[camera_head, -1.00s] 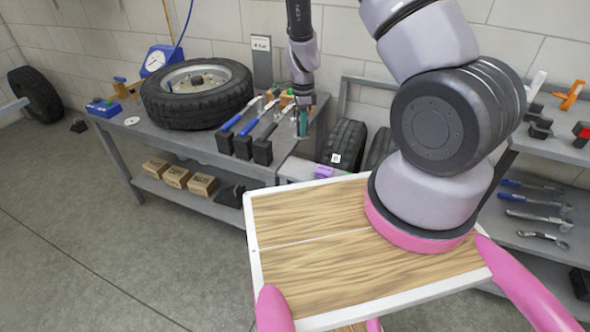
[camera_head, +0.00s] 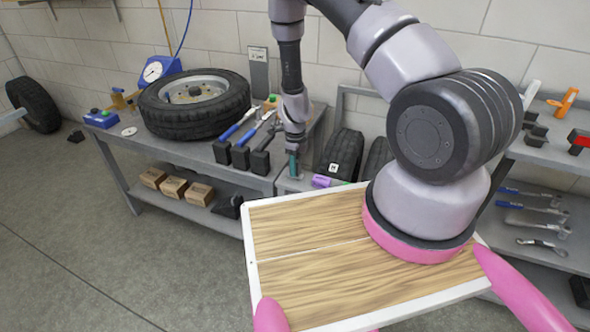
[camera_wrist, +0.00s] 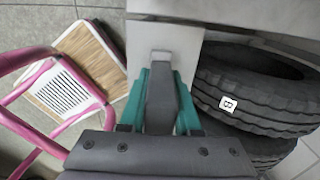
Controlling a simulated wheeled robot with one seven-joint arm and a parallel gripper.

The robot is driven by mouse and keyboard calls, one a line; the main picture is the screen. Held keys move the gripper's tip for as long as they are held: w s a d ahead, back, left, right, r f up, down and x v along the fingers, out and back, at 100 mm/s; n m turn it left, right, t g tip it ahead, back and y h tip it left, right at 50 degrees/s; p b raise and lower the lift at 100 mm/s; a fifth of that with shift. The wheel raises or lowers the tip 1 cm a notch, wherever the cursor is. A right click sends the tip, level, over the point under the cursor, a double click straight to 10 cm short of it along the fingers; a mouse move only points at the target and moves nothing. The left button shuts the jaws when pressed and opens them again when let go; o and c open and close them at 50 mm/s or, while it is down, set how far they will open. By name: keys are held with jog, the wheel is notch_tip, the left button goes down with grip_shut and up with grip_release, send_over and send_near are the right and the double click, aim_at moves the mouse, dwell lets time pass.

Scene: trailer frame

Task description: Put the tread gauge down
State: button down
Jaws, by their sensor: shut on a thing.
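My gripper (camera_wrist: 158,112) has teal fingers and is shut on a dark grey, bar-like thing (camera_wrist: 160,98), which I take to be the tread gauge. In the wrist view it points away from the gripper over a light grey flat surface (camera_wrist: 185,42). Whether it touches that surface I cannot tell. In the head view my gripper (camera_head: 293,165) hangs low beside the right end of the workbench (camera_head: 190,148), left of the standing tyres. The gauge is not clear there.
Standing tyres (camera_head: 342,153), one with a white label, are close to the right; they also show in the wrist view (camera_wrist: 255,105). A purple thing (camera_head: 323,181) lies near. The bench holds a wheel (camera_head: 180,120) and blue-handled tools (camera_head: 240,122). A tool shelf (camera_head: 550,150) is at right.

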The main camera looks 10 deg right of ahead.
jog(key=shift+f, duration=0.4)
jog(key=shift+f, duration=0.15)
jog(key=c, duration=0.6)
grip_release()
